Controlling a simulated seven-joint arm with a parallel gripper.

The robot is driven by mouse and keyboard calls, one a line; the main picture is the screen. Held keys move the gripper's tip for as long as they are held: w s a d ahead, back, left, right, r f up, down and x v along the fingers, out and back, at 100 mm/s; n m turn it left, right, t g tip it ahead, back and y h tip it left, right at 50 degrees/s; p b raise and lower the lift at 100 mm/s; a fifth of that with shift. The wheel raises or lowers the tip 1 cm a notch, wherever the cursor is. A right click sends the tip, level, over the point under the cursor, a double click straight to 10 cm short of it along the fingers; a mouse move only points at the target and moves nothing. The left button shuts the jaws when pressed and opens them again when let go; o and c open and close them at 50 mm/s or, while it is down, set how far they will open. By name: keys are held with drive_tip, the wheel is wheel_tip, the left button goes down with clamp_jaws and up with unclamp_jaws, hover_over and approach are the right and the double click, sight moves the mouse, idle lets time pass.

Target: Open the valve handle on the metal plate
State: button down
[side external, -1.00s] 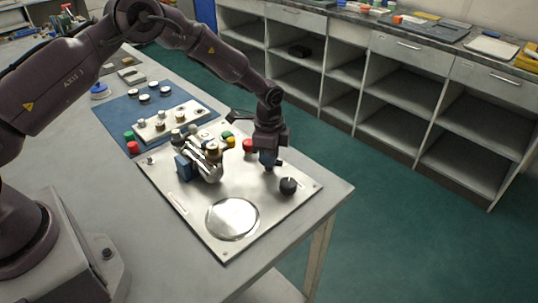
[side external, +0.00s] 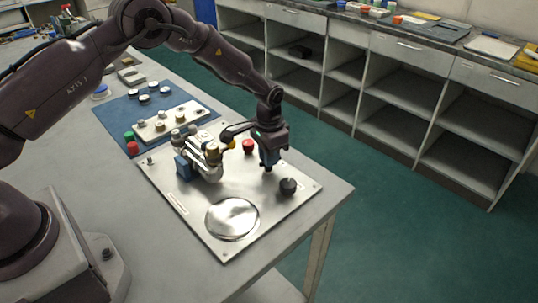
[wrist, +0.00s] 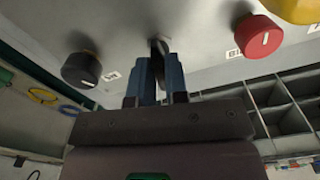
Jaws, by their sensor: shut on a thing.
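The metal plate (side external: 190,205) lies on the grey table, with knobs and fittings on it. My gripper (side external: 268,166) points down at the plate's right part, between a red knob and a black knob. In the wrist view, the two blue fingers of my gripper (wrist: 158,62) are closed around a thin dark handle (wrist: 160,46), seen edge-on, which looks like the valve handle. In the side view the fingers mostly hide it. How far it is turned cannot be told.
Near my gripper are the black knob (side external: 288,186), the red knob (side external: 248,146) and a yellow knob (wrist: 295,8). A silver fitting with a blue block (side external: 183,166) stands to the left. A round shiny disc (side external: 232,218) lies at the front. A blue mat (side external: 112,117) with parts lies behind.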

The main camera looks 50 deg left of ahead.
drive_tip(key=shift+w+n, duration=0.1)
drive_tip(key=shift+n, duration=0.3)
drive_tip(key=c, duration=1.1)
unclamp_jaws()
wheel_tip(320, 180, up, 13)
